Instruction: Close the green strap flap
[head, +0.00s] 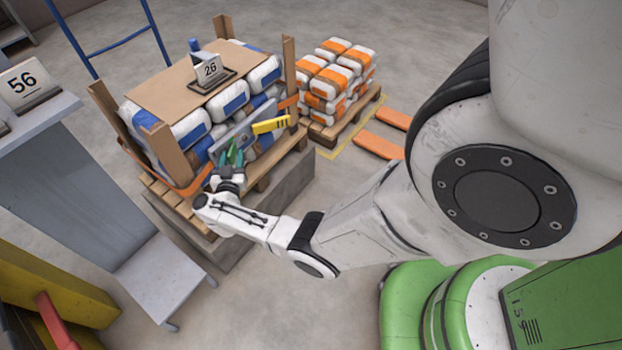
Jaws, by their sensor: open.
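Small green pieces, taken to be the green strap flap (236,154), show at the front face of the loaded pallet, right at my fingertips. They are small and partly hidden by my gripper, so I cannot tell how far the flap stands open or whether I touch it. My gripper (229,160) is open, at the end of my outstretched arm, facing the stack. An orange strap (186,191) runs around the lower front of the stack. A grey plate (232,136) and a yellow-handled piece (271,125) are just above and right of my gripper.
A grey bench (165,282) stands left. Orange-white sacks (337,72) stand behind right.

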